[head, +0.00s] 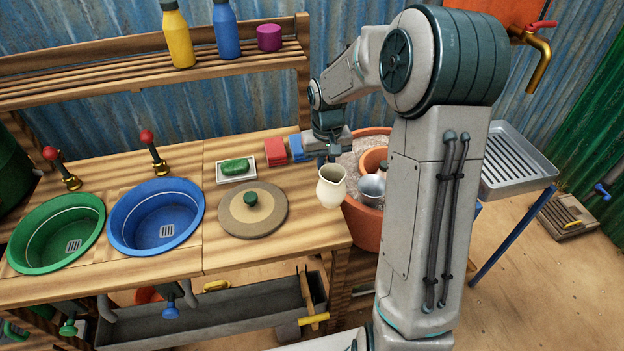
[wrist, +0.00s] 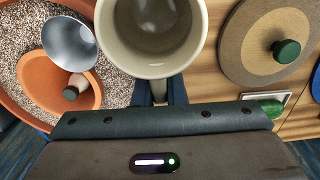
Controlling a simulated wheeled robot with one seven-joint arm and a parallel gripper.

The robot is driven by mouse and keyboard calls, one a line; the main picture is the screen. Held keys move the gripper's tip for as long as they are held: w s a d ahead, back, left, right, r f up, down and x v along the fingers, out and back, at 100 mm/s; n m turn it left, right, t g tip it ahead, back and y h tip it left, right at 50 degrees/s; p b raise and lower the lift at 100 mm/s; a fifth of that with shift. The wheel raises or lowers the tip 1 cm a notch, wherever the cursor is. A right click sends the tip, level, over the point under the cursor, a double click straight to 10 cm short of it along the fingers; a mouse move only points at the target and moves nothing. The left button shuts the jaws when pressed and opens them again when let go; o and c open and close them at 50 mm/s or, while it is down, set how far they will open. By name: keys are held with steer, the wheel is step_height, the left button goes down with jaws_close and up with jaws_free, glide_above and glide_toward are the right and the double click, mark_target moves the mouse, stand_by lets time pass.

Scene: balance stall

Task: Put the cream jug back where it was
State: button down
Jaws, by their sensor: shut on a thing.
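The cream jug (head: 331,187) hangs in my gripper (head: 333,158) at the right end of the wooden counter, upright or nearly so. In the head view it overlaps the counter's right edge and the terracotta pot behind it. In the wrist view the jug (wrist: 151,62) fills the top middle, its open mouth facing the camera. My gripper (wrist: 159,98) is shut on the jug at its near side; the exact contact is partly hidden behind the jug rim and the gripper body.
A large terracotta pot (head: 366,233) of gravel holds a smaller pot and a metal cup (head: 373,188). On the counter are a round lid (head: 240,213), a soap dish (head: 225,178), red and blue blocks, and green and blue basins (head: 157,241). A metal tray (head: 520,190) stands right.

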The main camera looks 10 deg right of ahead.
steer(key=shift+w+a+f+p, duration=0.15)
steer(key=shift+w+a+f, duration=0.35)
steer(key=shift+f, duration=0.6)
steer(key=shift+w+a+f+p, duration=0.15)
steer(key=shift+w+a+f, duration=0.4)
steer(key=shift+f, duration=0.55)
steer(key=shift+w+a+f+p, duration=0.15)
steer(key=shift+w+a+f, duration=0.2)
steer(key=shift+w+f, duration=0.55)
steer(key=shift+s+f, duration=0.25)
steer(key=shift+f, duration=0.05)
steer(key=shift+f, duration=0.15)
steer(key=c, duration=1.5)
jaws_free()
